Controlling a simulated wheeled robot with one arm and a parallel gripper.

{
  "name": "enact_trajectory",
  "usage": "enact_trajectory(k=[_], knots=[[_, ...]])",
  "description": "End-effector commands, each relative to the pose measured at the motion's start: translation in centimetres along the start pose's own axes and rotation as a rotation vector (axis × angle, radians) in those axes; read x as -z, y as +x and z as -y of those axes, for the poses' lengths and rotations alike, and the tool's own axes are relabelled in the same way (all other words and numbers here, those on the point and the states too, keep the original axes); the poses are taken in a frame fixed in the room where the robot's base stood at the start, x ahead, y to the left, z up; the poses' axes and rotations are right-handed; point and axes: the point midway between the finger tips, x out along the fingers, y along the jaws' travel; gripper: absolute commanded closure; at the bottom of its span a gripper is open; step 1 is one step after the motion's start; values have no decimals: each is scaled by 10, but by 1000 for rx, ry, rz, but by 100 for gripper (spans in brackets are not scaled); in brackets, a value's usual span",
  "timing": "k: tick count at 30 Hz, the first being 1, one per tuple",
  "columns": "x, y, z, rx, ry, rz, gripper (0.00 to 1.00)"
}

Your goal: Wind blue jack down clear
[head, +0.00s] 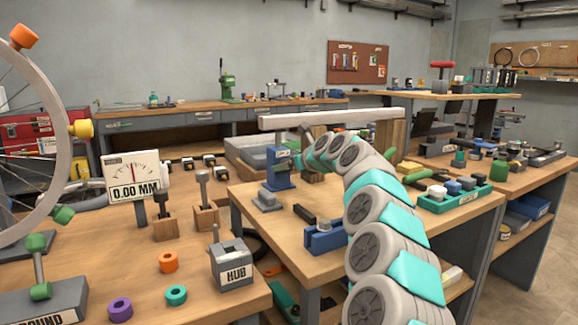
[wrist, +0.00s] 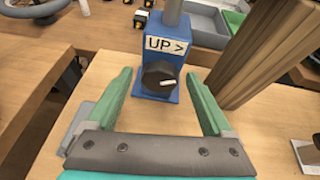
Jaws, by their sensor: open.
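The blue jack (head: 276,172) stands upright on the wooden bench, with a grey post rising toward a long pale beam (head: 330,118). I cannot tell whether the post touches the beam. In the wrist view the blue jack (wrist: 160,48) carries a white "UP >" label and, below it, a round black knob (wrist: 158,72) with a pale pointer mark. My gripper (wrist: 158,80) is open, its green fingers on either side of the knob, with gaps on both sides. In the head view my arm hides most of the gripper.
A wooden post (wrist: 258,50) stands close to the right finger; wooden supports (head: 390,138) also show under the beam. A blue vise-like block (head: 325,238) and a green tray (head: 455,197) sit on the same bench. A gauge (head: 133,177) reads 0.00 MM.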

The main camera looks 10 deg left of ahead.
Motion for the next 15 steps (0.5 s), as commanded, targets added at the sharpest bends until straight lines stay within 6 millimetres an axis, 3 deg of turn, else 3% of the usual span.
enact_trajectory(k=[5,15], knots=[[0,0,0,0,0,0,15],[0,0,0,0,0,0,52]])
